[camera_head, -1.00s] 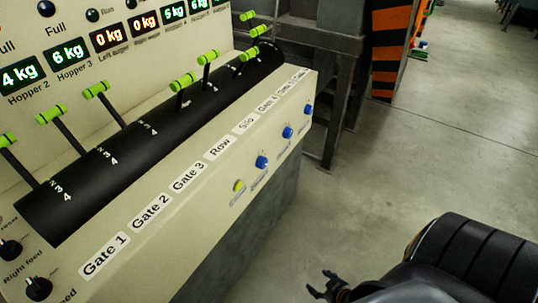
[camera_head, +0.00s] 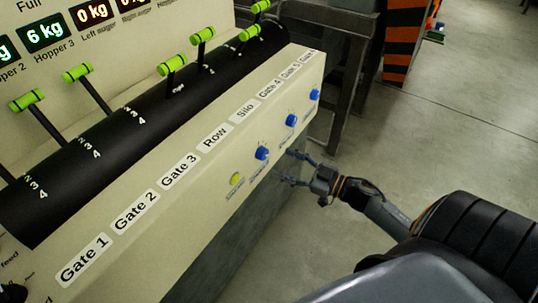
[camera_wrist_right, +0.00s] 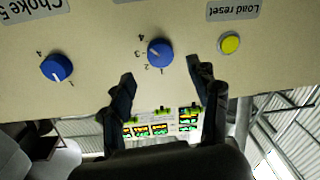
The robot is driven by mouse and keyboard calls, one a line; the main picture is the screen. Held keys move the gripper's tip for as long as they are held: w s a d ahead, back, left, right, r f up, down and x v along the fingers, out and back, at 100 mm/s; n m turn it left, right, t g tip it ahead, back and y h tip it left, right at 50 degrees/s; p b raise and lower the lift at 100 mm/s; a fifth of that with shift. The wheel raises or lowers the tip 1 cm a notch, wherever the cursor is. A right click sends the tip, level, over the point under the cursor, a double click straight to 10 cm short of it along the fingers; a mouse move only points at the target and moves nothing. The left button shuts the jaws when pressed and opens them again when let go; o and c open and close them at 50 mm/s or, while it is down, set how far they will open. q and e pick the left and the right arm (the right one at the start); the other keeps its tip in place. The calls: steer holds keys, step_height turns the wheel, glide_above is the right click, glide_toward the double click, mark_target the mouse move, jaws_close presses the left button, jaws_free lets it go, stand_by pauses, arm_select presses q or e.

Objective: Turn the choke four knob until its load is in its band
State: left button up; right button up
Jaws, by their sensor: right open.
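The choke four knob looks to be the blue knob (camera_head: 262,153) nearest the yellow-green load reset button (camera_head: 236,179). Its own label is cut off in the right wrist view, where the knob (camera_wrist_right: 160,50) shows upside down with a pale pointer line and small numbers around it. My right gripper (camera_head: 292,168) is open and empty, out in front of the panel and to the right of this knob. In the right wrist view the two fingers (camera_wrist_right: 160,72) frame the knob, apart from it. My left gripper is out of view. The load readout cannot be read.
Two more blue knobs (camera_head: 291,120) (camera_head: 314,95) sit further along the same panel. A row of green-handled levers (camera_head: 173,65) rises from the black cylinder above. Lit displays (camera_head: 45,33) stand behind.

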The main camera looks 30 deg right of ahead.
mark_target(266, 155)
steer(key=x, duration=0.6)
steer(key=shift+a, duration=0.1)
steer(key=shift+c, duration=0.5)
steer(key=c, duration=1.1)
